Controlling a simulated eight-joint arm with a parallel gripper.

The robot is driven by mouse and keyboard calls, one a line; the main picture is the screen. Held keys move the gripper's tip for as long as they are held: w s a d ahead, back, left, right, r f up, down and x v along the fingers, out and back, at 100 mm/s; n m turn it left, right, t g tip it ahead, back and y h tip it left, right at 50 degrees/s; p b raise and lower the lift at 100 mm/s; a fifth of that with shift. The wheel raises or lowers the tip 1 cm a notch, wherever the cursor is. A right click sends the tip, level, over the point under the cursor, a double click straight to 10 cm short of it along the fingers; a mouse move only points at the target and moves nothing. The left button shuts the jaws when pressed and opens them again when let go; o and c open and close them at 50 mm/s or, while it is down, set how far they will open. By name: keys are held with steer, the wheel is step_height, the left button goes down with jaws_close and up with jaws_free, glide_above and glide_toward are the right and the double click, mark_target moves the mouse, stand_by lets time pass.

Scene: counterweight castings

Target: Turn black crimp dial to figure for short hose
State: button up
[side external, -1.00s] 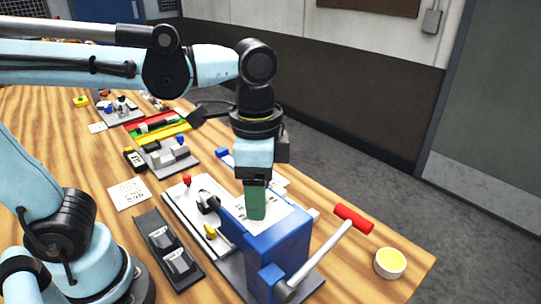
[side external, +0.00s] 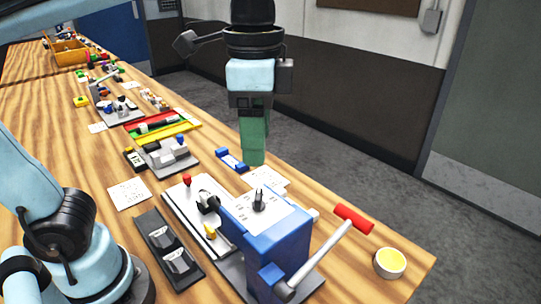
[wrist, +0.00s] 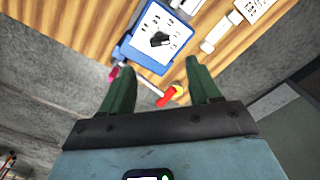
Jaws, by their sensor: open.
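The black crimp dial (side external: 259,200) stands on a white printed plate (side external: 280,219) on top of the blue crimping machine (side external: 283,250). In the wrist view the dial (wrist: 159,40) shows as a dark pointed knob with small figures around it. The figures are too small to read surely, so I cannot tell which one it points at. My gripper (side external: 253,162) has green fingers pointing down and hangs above and behind the dial, clear of it. In the wrist view its fingers (wrist: 157,66) are spread apart with nothing held between them.
A lever with a red handle (side external: 354,219) sticks out right of the machine. A bowl of yellow stuff (side external: 390,263) stands near the table edge. A black tray (side external: 153,228), a printed card (side external: 129,194) and a grey fixture (side external: 165,158) lie to the left.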

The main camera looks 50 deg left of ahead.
steer(key=shift+r, duration=1.05)
steer(key=w+a+f+n+t, duration=0.3)
steer(key=a+f+n+t, duration=0.4)
steer(key=f, duration=0.8)
steer(key=a+n, duration=0.2)
steer(key=a, duration=0.2)
steer(key=shift+f, duration=0.4)
